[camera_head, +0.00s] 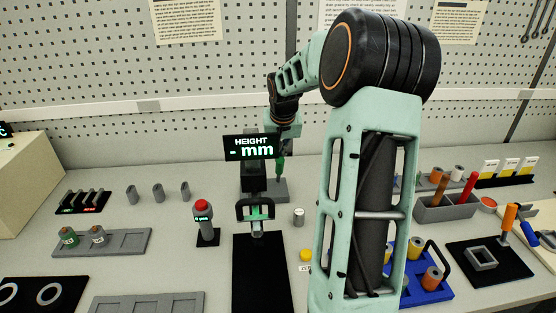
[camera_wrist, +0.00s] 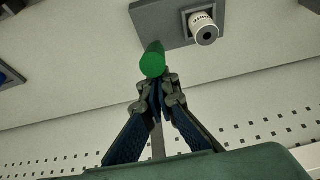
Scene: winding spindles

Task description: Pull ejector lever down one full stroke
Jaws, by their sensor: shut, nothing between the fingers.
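The ejector lever appears to be the part with the green grip (camera_head: 281,167), standing at the grey block (camera_head: 278,190) behind the display. In the wrist view the green grip's round end (camera_wrist: 152,64) lies just beyond my fingertips. My gripper (camera_wrist: 160,82) is shut with nothing between its fingers. Its tips are close to the green grip; I cannot tell whether they touch it. In the head view my gripper is small and partly hidden near the top of the green grip. The lever's pivot is not clearly visible.
A black display (camera_head: 249,147) reading "HEIGHT - mm" stands in front of the lever. A white cylinder (camera_head: 299,217) stands to the front right. A red button post (camera_head: 204,222) is at the left. My arm hides part of the bench at right. A pegboard wall rises behind.

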